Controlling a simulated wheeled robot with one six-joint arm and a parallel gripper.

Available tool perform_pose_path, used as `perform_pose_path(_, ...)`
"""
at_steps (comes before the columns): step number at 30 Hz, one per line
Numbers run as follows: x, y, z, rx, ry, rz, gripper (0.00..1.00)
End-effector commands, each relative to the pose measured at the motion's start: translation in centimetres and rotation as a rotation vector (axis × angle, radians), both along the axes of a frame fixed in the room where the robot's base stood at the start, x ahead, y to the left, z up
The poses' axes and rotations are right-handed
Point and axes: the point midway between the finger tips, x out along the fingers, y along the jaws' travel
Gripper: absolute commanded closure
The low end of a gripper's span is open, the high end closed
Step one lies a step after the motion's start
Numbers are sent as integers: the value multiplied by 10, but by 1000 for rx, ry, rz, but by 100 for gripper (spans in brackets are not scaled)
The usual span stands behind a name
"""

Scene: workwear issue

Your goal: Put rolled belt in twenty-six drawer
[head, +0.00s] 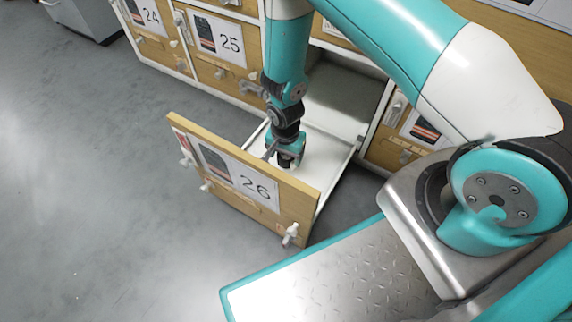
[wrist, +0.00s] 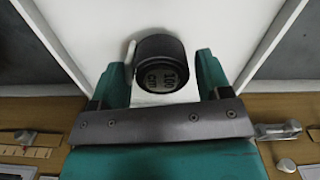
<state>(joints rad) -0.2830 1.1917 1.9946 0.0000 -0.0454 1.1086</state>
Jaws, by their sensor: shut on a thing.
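The rolled belt (wrist: 161,63) is a dark roll with pale lettering on its end, between the two fingers of my gripper (wrist: 160,78) in the wrist view. My gripper is shut on it. In the head view my gripper (head: 288,160) points down inside the open twenty-six drawer (head: 322,147), behind its wooden front labelled 26 (head: 245,182).
Shut drawers labelled 24 (head: 150,17) and 25 (head: 220,40) are to the left in the cabinet. The drawer's side walls stand close on both sides of my gripper. Knobs (head: 290,234) stick out of the drawer front. The grey floor (head: 90,200) at left is clear.

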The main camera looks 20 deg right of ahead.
Motion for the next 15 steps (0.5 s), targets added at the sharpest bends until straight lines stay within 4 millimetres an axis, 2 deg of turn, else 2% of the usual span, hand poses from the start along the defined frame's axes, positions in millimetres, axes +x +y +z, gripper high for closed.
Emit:
perform_pose_path(7,0,0,-40,0,1,0,56)
perform_pose_path(15,0,0,-39,1,-1,1,56)
